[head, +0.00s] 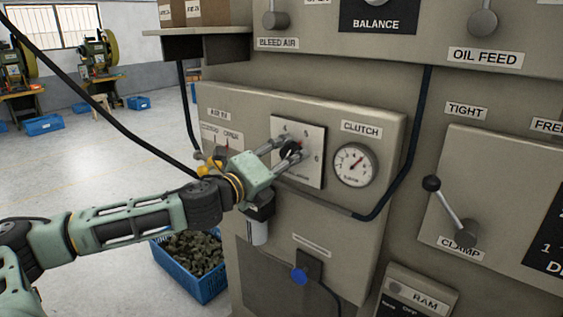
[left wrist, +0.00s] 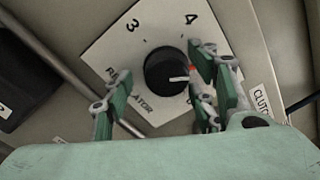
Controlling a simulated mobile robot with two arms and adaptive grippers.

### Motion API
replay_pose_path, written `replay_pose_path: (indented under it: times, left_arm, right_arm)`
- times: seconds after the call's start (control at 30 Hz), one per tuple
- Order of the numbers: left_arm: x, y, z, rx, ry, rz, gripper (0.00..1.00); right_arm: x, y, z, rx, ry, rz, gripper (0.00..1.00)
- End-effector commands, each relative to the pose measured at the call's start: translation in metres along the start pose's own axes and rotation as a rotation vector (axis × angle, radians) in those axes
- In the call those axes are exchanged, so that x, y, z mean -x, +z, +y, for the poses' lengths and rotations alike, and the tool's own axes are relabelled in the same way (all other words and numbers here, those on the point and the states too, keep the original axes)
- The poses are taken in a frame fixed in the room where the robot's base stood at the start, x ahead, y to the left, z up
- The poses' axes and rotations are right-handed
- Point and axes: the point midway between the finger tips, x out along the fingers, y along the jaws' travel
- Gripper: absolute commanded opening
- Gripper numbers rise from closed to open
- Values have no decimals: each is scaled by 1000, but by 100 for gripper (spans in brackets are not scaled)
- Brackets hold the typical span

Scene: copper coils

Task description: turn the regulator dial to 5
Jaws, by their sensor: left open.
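The regulator dial is a black round knob (left wrist: 160,70) with a white pointer line, on a white plate (head: 306,172) of the machine front. In the left wrist view, the line points right and slightly down, just below a red mark at the knob's edge. The numbers 3 and 4 show there; the number beside the red mark is hidden behind a finger. My left gripper (head: 287,150) is open in front of the plate, also in the left wrist view (left wrist: 163,92). Its fingers lie either side of the knob; I cannot tell whether they touch it. My right gripper is not in view.
The clutch gauge (head: 354,164) is just right of the plate. A black cable (head: 410,165) hangs beyond it. The clamp lever (head: 450,208) juts out further right. A blue crate of parts (head: 203,288) stands on the floor below my left arm.

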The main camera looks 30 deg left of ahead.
Motion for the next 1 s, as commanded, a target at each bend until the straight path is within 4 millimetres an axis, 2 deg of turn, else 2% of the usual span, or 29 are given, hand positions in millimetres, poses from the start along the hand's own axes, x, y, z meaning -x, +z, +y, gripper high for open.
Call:
replay_pose_path:
  times: [0.17, 0.47, 1.0]
  left_arm:
    - [6, 3, 2, -4, 5, -6, 53]
    - [33, -1, 0, -12, 4, 4, 53]
    - [98, 0, 0, -6, 0, 1, 53]
  right_arm:
    - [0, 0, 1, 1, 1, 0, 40]
    - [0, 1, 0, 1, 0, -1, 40]
    - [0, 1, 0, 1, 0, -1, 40]
